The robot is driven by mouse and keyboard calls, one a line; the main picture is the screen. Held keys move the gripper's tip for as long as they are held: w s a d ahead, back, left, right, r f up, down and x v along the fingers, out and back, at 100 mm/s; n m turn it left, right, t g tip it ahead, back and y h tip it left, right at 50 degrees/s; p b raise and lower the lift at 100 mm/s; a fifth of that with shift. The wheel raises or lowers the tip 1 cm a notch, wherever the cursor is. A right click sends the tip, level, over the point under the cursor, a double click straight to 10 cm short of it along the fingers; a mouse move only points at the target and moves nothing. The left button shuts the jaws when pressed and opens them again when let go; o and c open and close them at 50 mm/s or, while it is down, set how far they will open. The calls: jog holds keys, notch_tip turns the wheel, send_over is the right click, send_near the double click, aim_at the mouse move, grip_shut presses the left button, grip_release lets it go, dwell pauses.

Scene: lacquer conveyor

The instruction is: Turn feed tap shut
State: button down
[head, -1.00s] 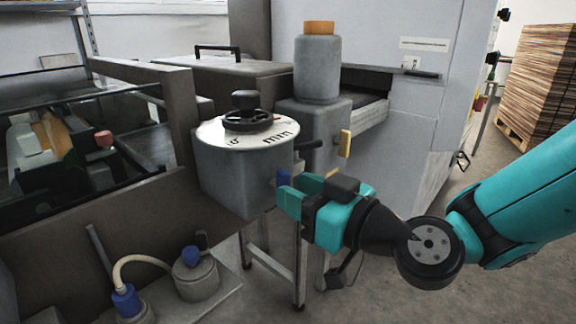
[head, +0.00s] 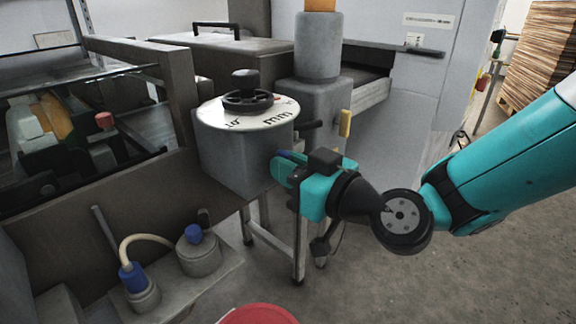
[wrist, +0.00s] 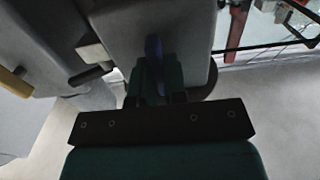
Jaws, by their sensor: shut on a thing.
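The blue feed tap handle (head: 285,154) is on the right side of the grey box (head: 232,165) under the round dial. Only a small part of it shows beside my fingers. My gripper (head: 281,170) is shut on the blue handle. In the wrist view the blue handle (wrist: 154,48) stands up between my two green fingertips (wrist: 157,76), against the grey wall. The exact angle of the handle is hard to tell.
A dial with a black handwheel (head: 248,100) tops the box. A red round object (head: 258,315) shows at the bottom edge. Open floor lies below right.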

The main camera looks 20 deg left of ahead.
jog(key=shift+m, duration=0.3)
jog(key=m, duration=0.4)
jog(key=shift+w+b, duration=0.1)
jog(key=shift+b, duration=0.2)
jog(key=m, duration=0.4)
jog(key=shift+w+d+m, duration=0.1)
jog(key=shift+m, duration=0.2)
jog(key=m+p, duration=0.1)
jog(key=m, duration=0.3)
jog(key=shift+f, duration=0.1)
jog(key=m+p, duration=0.1)
jog(key=m, duration=0.3)
jog(key=shift+w+f+p, duration=0.1)
jog(key=shift+f+p, duration=0.05)
jog(key=shift+p, duration=0.2)
jog(key=shift+m, duration=0.5)
jog(key=c, duration=1.2)
grip_release()
jog(key=shift+o, duration=0.2)
jog(key=shift+d, duration=0.1)
